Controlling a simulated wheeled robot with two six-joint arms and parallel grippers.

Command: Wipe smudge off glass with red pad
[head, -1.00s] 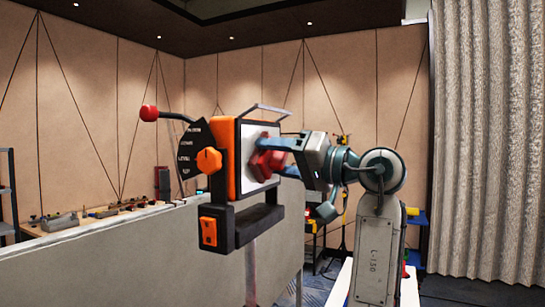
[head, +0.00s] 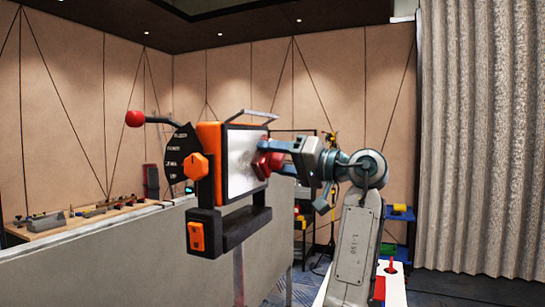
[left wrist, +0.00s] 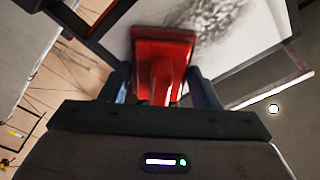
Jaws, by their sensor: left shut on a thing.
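The red pad (head: 270,158) is held by my left gripper (head: 276,158) at the right edge of the white glass (head: 242,165). The glass sits in a dark frame on an orange-and-black unit. In the left wrist view the red pad (left wrist: 163,52) is clamped between the fingers of my left gripper (left wrist: 163,90), in front of the glass (left wrist: 262,22). A dark grey smudge (left wrist: 213,18) shows on the glass just beyond the pad. I cannot tell whether the pad touches the glass. My right gripper is not in view.
The unit has an orange knob (head: 195,167), a red-ball lever (head: 135,118) and a lower black bar (head: 235,228). A grey panel (head: 130,255) stands below. A bench with several tools (head: 75,213) is behind left. A pleated curtain (head: 475,150) hangs at right.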

